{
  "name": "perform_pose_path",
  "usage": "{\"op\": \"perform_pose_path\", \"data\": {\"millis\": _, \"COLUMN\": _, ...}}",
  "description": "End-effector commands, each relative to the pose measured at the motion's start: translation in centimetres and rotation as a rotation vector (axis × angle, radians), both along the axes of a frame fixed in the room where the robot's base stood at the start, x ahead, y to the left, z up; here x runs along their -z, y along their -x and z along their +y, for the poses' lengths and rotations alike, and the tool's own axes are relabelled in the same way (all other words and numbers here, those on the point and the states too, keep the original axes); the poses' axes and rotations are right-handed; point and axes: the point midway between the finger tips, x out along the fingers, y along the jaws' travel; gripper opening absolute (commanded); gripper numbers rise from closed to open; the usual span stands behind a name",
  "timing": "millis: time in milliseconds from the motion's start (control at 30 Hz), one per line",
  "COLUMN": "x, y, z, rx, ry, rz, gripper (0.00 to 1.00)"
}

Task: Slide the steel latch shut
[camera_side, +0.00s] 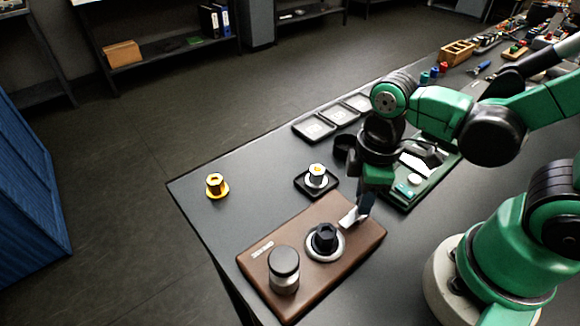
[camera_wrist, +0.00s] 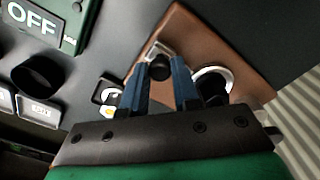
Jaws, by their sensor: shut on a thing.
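The steel latch (camera_side: 350,216) is a bright metal piece near the back right corner of the brown base block (camera_side: 289,222). It is beside the pale ring with the black hex part (camera_side: 325,240), and a small gap seems to separate them. In the wrist view the latch (camera_wrist: 153,50) shows as a metal edge around a dark knob (camera_wrist: 160,70). My gripper (camera_side: 366,203) is down at the latch. In the wrist view its two blue-grey fingers (camera_wrist: 165,75) stand on either side of the knob, shut on the latch. The fingers partly hide it.
A dark-capped metal cylinder (camera_side: 284,268) stands on the block's front left. A small black tray (camera_side: 303,187) holds a silver part behind the block. A yellow-gold part (camera_side: 216,186) stands at the left. A green OFF unit (camera_wrist: 40,28) sits close beside my gripper. The table's front left is clear.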

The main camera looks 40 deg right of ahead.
Motion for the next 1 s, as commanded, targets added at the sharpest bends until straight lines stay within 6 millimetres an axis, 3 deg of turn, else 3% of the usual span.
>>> {"op": "perform_pose_path", "data": {"millis": 700, "x": 0.0, "y": 0.0, "z": 0.1, "rx": -0.001, "ry": 0.000, "rz": 0.001, "gripper": 0.00}}
{"op": "perform_pose_path", "data": {"millis": 1000, "x": 0.0, "y": 0.0, "z": 2.4, "rx": -0.003, "ry": -0.001, "rz": 0.001, "gripper": 0.00}}
